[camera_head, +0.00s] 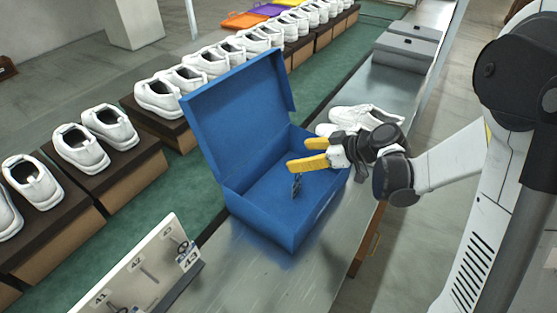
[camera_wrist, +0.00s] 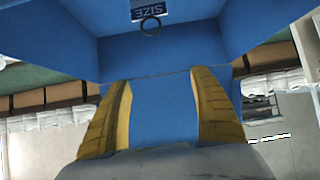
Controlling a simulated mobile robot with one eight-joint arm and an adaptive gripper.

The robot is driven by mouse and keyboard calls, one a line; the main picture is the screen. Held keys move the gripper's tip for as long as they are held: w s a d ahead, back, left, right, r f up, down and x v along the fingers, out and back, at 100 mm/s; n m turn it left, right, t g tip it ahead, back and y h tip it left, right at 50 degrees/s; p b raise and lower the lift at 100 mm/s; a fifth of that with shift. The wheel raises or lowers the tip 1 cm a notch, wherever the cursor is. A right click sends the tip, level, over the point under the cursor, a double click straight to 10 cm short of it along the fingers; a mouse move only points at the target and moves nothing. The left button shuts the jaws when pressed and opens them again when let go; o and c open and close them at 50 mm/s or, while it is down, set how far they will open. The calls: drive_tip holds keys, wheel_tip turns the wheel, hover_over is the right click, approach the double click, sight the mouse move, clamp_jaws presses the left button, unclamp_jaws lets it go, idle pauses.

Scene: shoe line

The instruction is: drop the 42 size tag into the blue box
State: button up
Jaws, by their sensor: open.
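The blue box (camera_head: 270,195) stands open on the metal table with its lid raised. My gripper (camera_head: 298,153) is over the box opening, with its two yellow fingers apart and empty. In the wrist view my gripper (camera_wrist: 160,80) also shows open, with blue box surfaces (camera_wrist: 165,115) between and beyond the fingers. A small dark tag (camera_head: 296,186) with a ring is just below the fingers, within the box outline. In the wrist view the tag (camera_wrist: 150,12) reads "SIZE" and is clear of both fingers. Its number cannot be read, and whether it touches the box floor cannot be told.
A tag board (camera_head: 140,270) marked 41, 42 and 43 stands at the lower left. White shoes (camera_head: 365,117) sit behind my gripper. Grey boxes (camera_head: 405,50) are farther back. Several shoes on brown boxes (camera_head: 130,180) line the left. Bare table (camera_head: 250,285) lies in front.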

drive_tip(key=v, duration=1.1)
drive_tip(key=shift+s+d+r, duration=0.15)
drive_tip(key=shift+s+r, duration=0.05)
